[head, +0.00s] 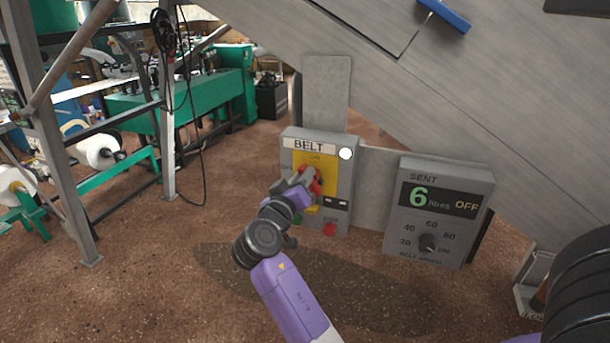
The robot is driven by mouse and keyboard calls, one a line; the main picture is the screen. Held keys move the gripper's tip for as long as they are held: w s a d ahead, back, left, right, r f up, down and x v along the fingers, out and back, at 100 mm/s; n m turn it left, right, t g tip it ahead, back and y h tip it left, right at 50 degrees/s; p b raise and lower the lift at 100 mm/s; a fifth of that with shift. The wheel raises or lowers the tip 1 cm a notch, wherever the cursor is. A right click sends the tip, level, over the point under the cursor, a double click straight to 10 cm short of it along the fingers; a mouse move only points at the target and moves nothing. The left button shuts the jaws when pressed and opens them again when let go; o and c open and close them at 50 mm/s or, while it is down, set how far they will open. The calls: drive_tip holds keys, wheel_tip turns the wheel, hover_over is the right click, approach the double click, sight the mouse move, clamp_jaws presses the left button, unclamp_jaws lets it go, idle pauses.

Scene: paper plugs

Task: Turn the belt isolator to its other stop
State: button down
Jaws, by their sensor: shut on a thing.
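The belt isolator is a red handle (317,184) on a yellow plate (328,164) in the grey box marked BELT (287,160). The word ON shows at the top of the plate. My gripper (308,180) is at the handle and shut on it, reaching in from the lower left. My gripper hides part of the handle and the plate's left and lower parts, so I cannot tell the handle's exact angle.
A red button (330,229) and a partly hidden green button (298,220) sit low on the box. A white lamp (346,153) is at its upper right. A second box (440,212) with a black dial (427,243) stands to the right. A sloping grey panel (440,100) overhangs both.

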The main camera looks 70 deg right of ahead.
drive_tip(key=shift+w+a+f+n+p, duration=0.1)
drive_tip(key=shift+w+f+n+p, duration=0.15)
drive_tip(key=shift+n+p, duration=1.1)
drive_tip(key=shift+w+d+f+n+p, duration=0.1)
drive_tip(key=shift+f+n+p, duration=0.3)
drive_tip(key=shift+n, duration=1.9)
drive_tip(key=shift+w+a+f+n+p, duration=0.1)
drive_tip(key=shift+w+f+n+p, duration=0.15)
drive_tip(key=shift+n+p, duration=1.1)
drive_tip(key=shift+n+b, duration=0.5)
drive_tip(key=shift+n, duration=0.2)
drive_tip(key=c, duration=1.4)
unclamp_jaws()
drive_tip(key=shift+o, duration=0.2)
drive_tip(key=shift+s, duration=0.1)
